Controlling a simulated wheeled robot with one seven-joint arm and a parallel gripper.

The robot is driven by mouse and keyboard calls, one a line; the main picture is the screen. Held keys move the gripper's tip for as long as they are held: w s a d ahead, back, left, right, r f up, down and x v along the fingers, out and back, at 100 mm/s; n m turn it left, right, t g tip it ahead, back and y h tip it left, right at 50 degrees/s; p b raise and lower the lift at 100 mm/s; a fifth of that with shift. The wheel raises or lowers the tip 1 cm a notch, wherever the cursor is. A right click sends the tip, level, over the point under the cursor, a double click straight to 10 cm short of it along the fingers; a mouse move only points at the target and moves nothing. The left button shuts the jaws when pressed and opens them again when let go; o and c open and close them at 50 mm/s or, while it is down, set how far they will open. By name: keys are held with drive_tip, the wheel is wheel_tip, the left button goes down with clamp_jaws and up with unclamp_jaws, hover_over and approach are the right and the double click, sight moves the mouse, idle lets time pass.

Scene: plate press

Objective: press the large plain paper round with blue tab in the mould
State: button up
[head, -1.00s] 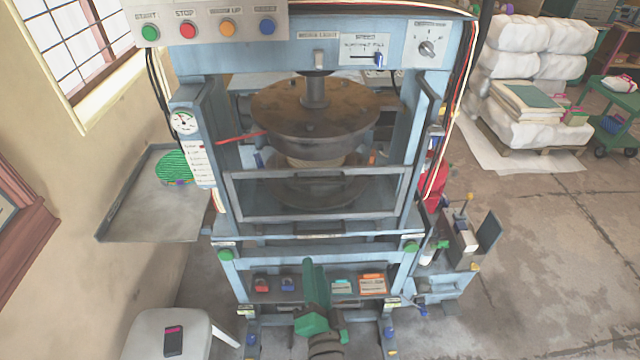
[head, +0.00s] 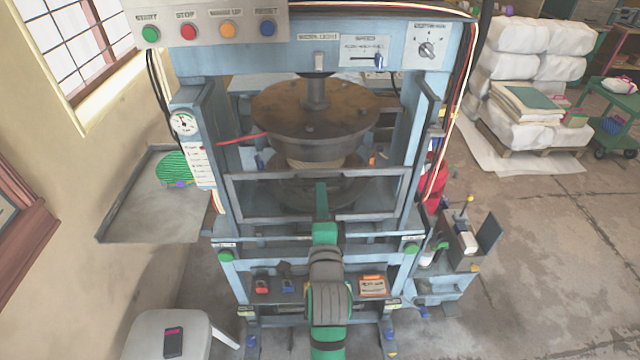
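The press (head: 210,120) has a brown-topped round upper mould (head: 285,103) hanging from a central ram. A tan layer (head: 318,163) shows below it, above the darker lower mould (head: 285,190); I cannot tell whether it is the paper round. No blue tab can be made out there. A grey guard frame (head: 270,176) crosses the front of the mould. My green gripper (head: 321,186) points at the press, overlapping the guard's lower bar and opening in the picture. Its fingers are seen edge-on, so whether they are open or hold anything is unclear.
A green striped stack (head: 176,166) sits on the left side tray (head: 150,215). Above are start (head: 150,33), stop (head: 188,30) and other buttons, a slider (head: 379,61) and a dial (head: 426,49). A stool (head: 200,335) stands front left. Floor at right is partly clear.

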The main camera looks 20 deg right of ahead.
drive_tip(key=shift+x, duration=2.8)
clamp_jaws()
